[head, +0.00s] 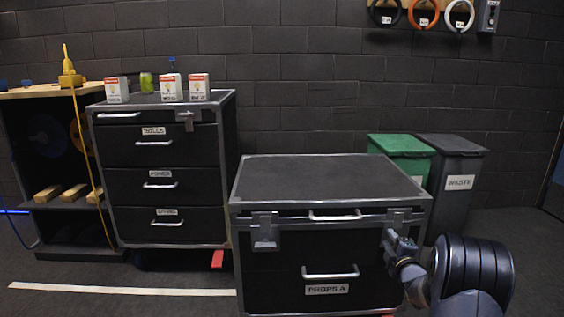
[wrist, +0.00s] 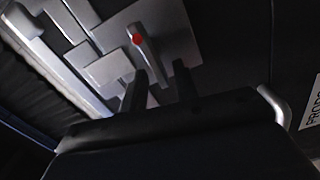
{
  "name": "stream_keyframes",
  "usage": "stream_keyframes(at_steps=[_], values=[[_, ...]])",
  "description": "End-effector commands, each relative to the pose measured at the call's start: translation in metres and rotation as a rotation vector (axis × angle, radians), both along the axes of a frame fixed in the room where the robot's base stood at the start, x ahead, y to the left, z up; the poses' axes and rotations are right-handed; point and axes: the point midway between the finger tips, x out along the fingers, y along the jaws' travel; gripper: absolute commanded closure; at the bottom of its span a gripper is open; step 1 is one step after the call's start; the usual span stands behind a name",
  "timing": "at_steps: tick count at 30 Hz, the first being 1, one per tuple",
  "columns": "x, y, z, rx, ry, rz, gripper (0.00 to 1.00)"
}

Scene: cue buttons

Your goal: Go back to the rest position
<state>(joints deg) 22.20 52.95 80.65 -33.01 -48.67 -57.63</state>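My gripper (head: 392,241) is at the lower right of the head view, in front of the right side of the black case marked PROPS A (head: 285,265). The case's lid (head: 325,180) lies flat and looks closed.
A tall black drawer cabinet (head: 165,155) with several small boxes on top stands at the left, beside a wooden-topped bench (head: 45,90). A green bin (head: 402,150) and a grey WASTE bin (head: 455,200) stand behind the case. Floor shows at the front left.

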Motion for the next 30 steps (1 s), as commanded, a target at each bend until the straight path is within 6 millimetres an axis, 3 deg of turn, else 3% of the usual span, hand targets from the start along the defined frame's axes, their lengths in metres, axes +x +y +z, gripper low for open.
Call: stream_keyframes(at_steps=[13,30], values=[[-0.0002,-0.0026,0.0075,0.287,0.011,0.000,0.71],[0.0001,-0.0019,0.0103,0.329,0.010,0.002,0.71]])
